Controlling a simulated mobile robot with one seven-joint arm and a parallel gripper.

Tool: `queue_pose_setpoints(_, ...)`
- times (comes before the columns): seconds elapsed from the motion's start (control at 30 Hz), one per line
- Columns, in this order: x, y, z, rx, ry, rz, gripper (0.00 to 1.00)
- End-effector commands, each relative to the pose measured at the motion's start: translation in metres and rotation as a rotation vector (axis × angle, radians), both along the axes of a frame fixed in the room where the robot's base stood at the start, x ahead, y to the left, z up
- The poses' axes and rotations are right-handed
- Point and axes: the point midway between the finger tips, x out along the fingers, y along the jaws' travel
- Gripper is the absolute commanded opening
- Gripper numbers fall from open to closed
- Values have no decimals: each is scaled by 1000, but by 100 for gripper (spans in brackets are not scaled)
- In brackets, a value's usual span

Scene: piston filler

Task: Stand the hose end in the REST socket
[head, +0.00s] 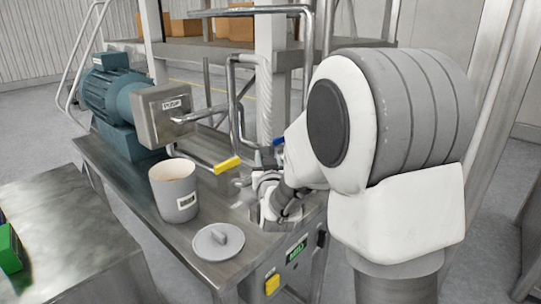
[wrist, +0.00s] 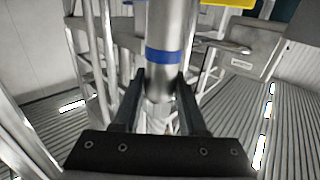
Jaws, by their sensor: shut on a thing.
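The hose end (wrist: 160,80) is a bright metal tube with a blue band, seen in the wrist view. My gripper (wrist: 159,90) is shut on it, one dark finger on each side just below the band. In the head view, my gripper (head: 268,192) is low over the right end of the steel table, partly hidden by my arm. A small blue patch (head: 278,141) shows just above it.
A grey pot (head: 175,192) and a round lid (head: 218,241) stand left of my gripper. A yellow handle (head: 227,164) is close behind the pot. A blue motor (head: 117,95) and steel box (head: 164,112) are at the back left. Bent pipes rise behind the gripper.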

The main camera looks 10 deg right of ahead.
Motion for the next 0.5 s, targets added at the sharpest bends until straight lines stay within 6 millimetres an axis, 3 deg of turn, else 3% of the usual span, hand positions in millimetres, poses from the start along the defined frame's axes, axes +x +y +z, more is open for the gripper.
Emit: queue_pose_setpoints(0.5, 0, 1, -26, 0, 1, 0, 0)
